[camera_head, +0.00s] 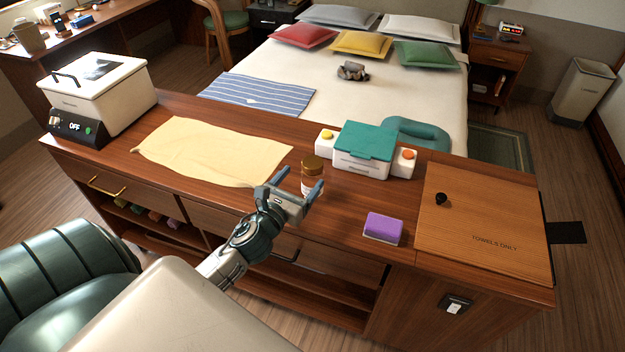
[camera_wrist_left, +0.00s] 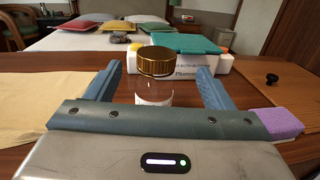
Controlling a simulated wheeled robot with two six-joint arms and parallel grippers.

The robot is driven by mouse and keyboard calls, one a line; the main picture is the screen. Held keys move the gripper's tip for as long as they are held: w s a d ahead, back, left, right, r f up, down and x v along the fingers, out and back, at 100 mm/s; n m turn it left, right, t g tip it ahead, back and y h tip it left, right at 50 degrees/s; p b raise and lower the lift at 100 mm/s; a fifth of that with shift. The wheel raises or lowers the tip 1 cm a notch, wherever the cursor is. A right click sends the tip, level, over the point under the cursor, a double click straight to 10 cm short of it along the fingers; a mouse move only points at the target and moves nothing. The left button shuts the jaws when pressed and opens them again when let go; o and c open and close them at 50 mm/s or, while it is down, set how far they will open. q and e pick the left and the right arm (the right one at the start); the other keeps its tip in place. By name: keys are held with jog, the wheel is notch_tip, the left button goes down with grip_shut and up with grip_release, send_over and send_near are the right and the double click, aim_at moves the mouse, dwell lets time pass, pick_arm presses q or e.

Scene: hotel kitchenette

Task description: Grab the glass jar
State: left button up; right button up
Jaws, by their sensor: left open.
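The glass jar (camera_head: 311,175) stands upright on the wooden counter, with a gold-brown ribbed lid and a clear body with a pale label. My left gripper (camera_head: 298,187) is open, with its two blue-grey fingers pointing at the jar. In the left wrist view the jar (camera_wrist_left: 155,75) sits between the open fingers (camera_wrist_left: 158,85), with a gap on either side. The jar's lower part is hidden there by the gripper's front edge. I cannot tell whether the fingertips reach past the jar. My right gripper is not in view.
A white box with a teal lid (camera_head: 365,141) stands behind and right of the jar. A purple-topped sponge (camera_head: 383,228) lies to the right. A yellow cloth (camera_head: 205,150) lies to the left. A wooden "TOWELS ONLY" lid (camera_head: 480,210) covers the counter's right end.

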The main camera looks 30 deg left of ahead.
aim_at(317, 159)
pick_arm(q)
jog(key=w, duration=0.2)
jog(key=w+p, duration=0.1)
jog(key=shift+w+a, duration=0.2)
jog(key=shift+w, duration=0.15)
jog(key=w, duration=0.2)
jog(key=w+p, duration=0.1)
jog(key=w+a, duration=0.1)
jog(key=w, duration=0.1)
jog(key=shift+w+f, duration=0.3)
jog(key=shift+f, duration=0.1)
jog(key=shift+s, duration=0.1)
jog(key=shift+c, duration=1.2)
jog(key=c, duration=1.1)
jog(key=shift+r, duration=0.1)
jog(key=shift+c, duration=0.8)
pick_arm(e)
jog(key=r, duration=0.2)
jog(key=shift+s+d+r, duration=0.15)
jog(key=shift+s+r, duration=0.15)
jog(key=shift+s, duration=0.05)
